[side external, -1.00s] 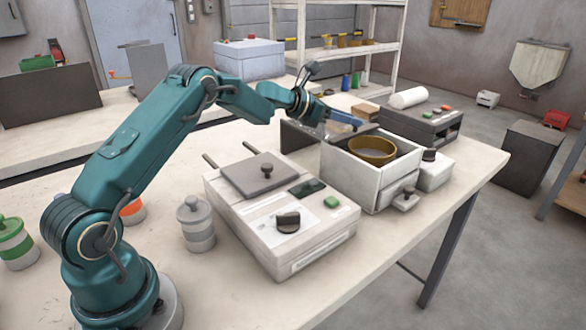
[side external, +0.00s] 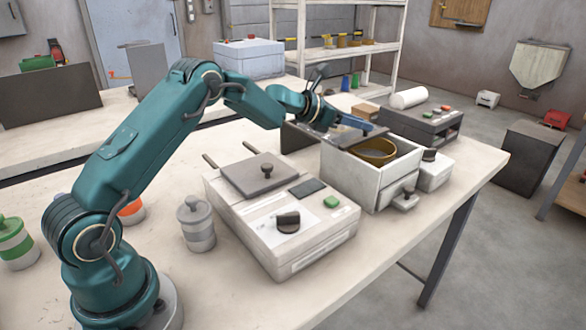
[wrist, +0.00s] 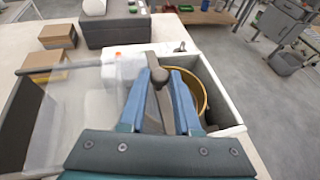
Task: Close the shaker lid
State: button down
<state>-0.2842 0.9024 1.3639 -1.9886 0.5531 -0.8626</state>
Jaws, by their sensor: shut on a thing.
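The shaker (side external: 346,182) is a white open-topped box on the bench, with a brass sieve (side external: 374,161) inside. Its lid (side external: 336,139), a clear pane in a dark frame, lies over the left part of the box and beyond its left side. The right part of the box is open. In the wrist view, the lid's pane (wrist: 85,115) is at the left and the sieve (wrist: 203,98) shows at the right. My gripper (side external: 369,126) is above the box, its blue fingers shut on the lid's dark handle (wrist: 159,76). The fingers partly hide the handle.
A white unit with a grey plate and black knob (side external: 288,222) stands in front of the shaker. A dark control box (side external: 420,125) and a white roll (side external: 408,98) are behind it. A grey jar (side external: 196,225) stands near my base.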

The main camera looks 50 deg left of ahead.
jog(key=d, duration=1)
jog(key=shift+d+r, duration=0.15)
jog(key=shift+d, duration=0.35)
jog(key=c, duration=0.6)
grip_release()
jog(key=shift+s, duration=0.15)
jog(key=shift+v, duration=2.5)
